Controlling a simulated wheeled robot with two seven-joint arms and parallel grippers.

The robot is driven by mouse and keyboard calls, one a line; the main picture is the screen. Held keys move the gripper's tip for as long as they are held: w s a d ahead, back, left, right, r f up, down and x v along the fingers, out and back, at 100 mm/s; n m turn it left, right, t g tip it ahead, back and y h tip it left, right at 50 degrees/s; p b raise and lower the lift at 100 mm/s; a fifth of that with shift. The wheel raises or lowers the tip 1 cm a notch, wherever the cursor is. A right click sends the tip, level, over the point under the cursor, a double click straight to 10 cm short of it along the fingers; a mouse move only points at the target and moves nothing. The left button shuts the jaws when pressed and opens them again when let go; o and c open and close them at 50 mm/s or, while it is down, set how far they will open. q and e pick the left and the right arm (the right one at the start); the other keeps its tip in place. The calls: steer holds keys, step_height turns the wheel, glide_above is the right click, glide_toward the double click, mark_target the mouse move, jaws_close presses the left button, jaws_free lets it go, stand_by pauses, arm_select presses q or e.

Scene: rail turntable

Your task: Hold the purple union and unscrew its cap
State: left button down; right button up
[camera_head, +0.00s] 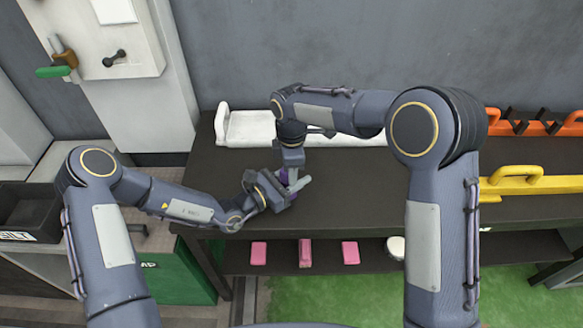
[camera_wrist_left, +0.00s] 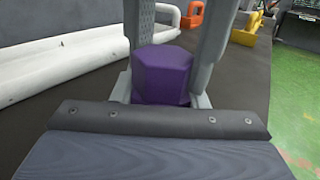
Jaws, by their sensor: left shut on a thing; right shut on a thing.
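The purple union (camera_wrist_left: 162,78) shows as a six-sided purple block in the left wrist view, between my grippers. In the head view only a small purple patch (camera_head: 284,177) shows between the grippers. My left gripper (camera_head: 292,187) reaches in from the left above the dark table and is shut on the union. I cannot make out the line between cap and body, and the fingers hide much of the union.
A white rail piece (camera_head: 250,128) lies along the table's back edge. A yellow holder (camera_head: 520,182) and an orange rack (camera_head: 530,122) stand at the right. Pink blocks (camera_head: 305,253) lie on the lower shelf. The dark table top (camera_head: 365,190) right of the grippers is clear.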

steer(key=shift+c, duration=1.3)
steer(key=n, duration=0.4)
steer(key=shift+w+a, duration=0.1)
steer(key=shift+w, duration=0.05)
steer(key=shift+n, duration=1)
steer(key=shift+n, duration=1.1)
steer(key=n, duration=0.3)
steer(key=shift+w+a+n, duration=0.15)
steer(key=shift+a+n, duration=0.05)
steer(key=shift+n, duration=0.1)
